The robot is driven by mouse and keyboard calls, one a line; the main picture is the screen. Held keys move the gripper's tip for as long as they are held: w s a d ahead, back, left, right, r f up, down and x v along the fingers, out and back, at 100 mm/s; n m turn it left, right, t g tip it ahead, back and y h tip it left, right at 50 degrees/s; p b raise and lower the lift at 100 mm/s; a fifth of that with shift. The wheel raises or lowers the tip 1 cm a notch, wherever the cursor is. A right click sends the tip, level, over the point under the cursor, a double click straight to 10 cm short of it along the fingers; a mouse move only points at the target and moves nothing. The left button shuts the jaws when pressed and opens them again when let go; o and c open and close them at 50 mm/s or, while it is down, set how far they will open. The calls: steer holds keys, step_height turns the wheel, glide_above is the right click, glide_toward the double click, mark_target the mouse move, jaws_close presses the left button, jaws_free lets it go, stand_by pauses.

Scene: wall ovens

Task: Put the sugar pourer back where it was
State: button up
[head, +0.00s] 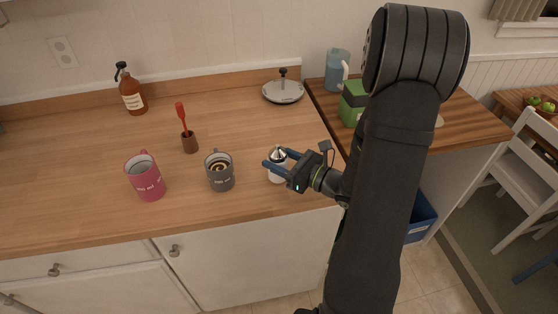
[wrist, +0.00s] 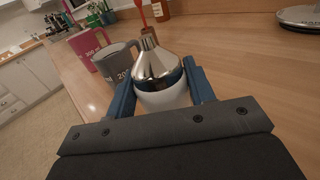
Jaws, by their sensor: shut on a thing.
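The sugar pourer (head: 278,169) has a white body and a shiny metal cone top. It stands upright at the right part of the wooden counter, near the front edge. My gripper (head: 278,163) is shut on it, with a blue finger on each side. In the wrist view the sugar pourer (wrist: 158,72) sits between the two fingers of my gripper (wrist: 160,88). Its lower part is hidden by the gripper, and I cannot tell whether its base touches the counter.
A grey mug (head: 220,172) with dark contents stands left of the pourer, and a pink mug (head: 146,178) further left. Behind them are a brown holder (head: 189,143) with a red utensil, a brown bottle (head: 132,93) and a pan lid (head: 283,92). Bare counter lies behind the pourer.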

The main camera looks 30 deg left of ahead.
steer(key=shift+f, duration=0.35)
steer(key=o, duration=1.1)
steer(key=shift+f, duration=0.1)
steer(key=d, duration=1.2)
steer(key=a, duration=1.2)
steer(key=shift+a, duration=0.1)
steer(key=shift+r, duration=0.55)
steer(key=shift+f, duration=0.15)
